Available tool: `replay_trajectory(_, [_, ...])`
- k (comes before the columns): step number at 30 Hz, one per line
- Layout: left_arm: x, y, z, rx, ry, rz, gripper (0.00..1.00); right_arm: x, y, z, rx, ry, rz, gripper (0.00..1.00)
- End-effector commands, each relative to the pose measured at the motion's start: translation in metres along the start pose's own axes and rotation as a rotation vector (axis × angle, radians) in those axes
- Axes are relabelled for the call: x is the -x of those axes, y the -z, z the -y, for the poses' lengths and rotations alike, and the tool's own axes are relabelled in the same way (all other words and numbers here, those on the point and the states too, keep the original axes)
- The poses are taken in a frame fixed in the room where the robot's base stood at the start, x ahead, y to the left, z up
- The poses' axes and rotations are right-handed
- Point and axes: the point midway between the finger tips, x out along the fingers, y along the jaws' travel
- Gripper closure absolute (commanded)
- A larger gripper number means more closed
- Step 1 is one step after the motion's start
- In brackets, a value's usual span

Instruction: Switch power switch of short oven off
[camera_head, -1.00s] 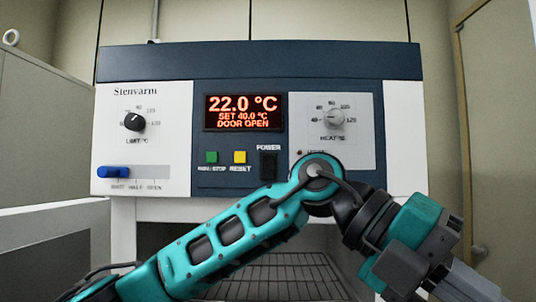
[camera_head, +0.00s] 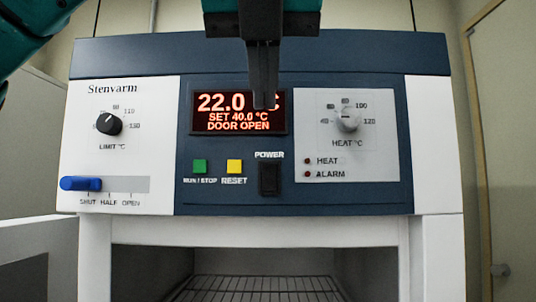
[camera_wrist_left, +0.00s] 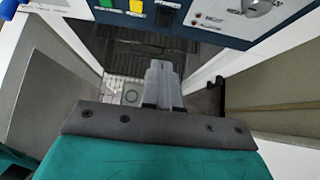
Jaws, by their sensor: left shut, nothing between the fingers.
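The short oven's blue and white control panel (camera_head: 330,190) fills the head view. Its black power switch (camera_head: 269,179) sits under the POWER label, right of the yellow RESET button (camera_head: 234,166). Whether the switch is on or off I cannot tell, but the display (camera_head: 238,111) is lit and reads DOOR OPEN. My left gripper (camera_head: 264,104) points down from the top, shut and empty, its fingertips in front of the display and above the switch. In the left wrist view, the gripper (camera_wrist_left: 162,68) is shut and the switch (camera_wrist_left: 166,16) shows near the top edge. My right gripper is not in view.
A green RUN/STOP button (camera_head: 200,166), a black limit knob (camera_head: 109,124), a grey heat knob (camera_head: 348,120) and a blue slider (camera_head: 81,183) are on the panel. The open chamber with a wire rack (camera_head: 255,286) lies below.

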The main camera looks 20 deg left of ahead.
Motion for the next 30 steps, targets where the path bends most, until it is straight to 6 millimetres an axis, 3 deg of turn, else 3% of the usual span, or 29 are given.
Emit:
replay_trajectory(11, [-0.011,0.001,0.001,-0.004,0.003,-0.006,1.0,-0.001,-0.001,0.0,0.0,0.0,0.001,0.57])
replay_trajectory(26, [-0.1,0.002,0.002,-0.005,0.004,-0.008,1.0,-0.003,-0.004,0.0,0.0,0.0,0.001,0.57])
replay_trajectory(30, [-0.114,-0.014,0.002,-0.003,0.005,-0.007,1.0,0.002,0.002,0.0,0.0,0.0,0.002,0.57])
